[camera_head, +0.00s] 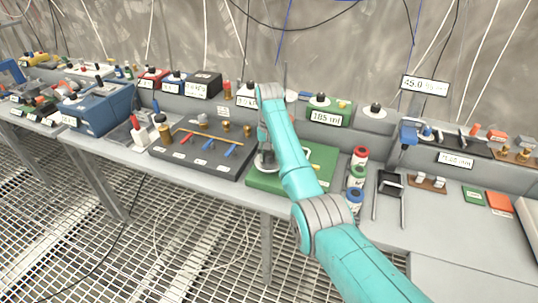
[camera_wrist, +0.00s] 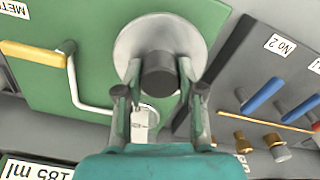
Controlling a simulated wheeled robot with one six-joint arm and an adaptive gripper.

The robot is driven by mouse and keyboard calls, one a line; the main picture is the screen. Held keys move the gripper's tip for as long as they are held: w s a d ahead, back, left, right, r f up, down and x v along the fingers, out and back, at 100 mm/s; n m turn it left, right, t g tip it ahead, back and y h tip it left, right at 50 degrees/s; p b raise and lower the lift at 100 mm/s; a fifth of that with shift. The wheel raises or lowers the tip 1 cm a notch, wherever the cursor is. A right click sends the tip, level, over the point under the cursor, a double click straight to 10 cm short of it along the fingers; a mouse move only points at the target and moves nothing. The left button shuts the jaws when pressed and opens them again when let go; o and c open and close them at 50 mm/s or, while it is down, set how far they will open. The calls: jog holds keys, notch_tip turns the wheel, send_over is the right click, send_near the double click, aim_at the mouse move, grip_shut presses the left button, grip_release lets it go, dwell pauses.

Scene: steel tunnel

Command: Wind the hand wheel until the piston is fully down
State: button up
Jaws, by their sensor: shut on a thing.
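The hand wheel appears to be the pale grey disc (camera_wrist: 190,30) with a dark round knob (camera_wrist: 158,72) at its lower middle in the wrist view. It sits over a green base plate (camera_wrist: 75,20). My gripper (camera_wrist: 159,80) has a finger on each side of the knob and is shut on it. In the head view my arm hides most of the wheel, and the green base (camera_head: 318,165) shows around it. A bent metal rod with a yellow handle (camera_wrist: 35,53) lies beside the wheel. I cannot make out the piston or its height.
A dark board with blue levers (camera_head: 205,146) is left of the green base. Red, green and blue spools (camera_head: 357,177) stand close on its right. A green box reading 185 ml (camera_head: 330,110) is behind. Blue boxes (camera_head: 98,108) stand farther left.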

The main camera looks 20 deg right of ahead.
jog(key=n, duration=1.1)
jog(key=shift+n, duration=0.4)
jog(key=n, duration=1)
jog(key=shift+n, duration=0.4)
jog(key=o, duration=1.1)
jog(key=shift+o, duration=0.2)
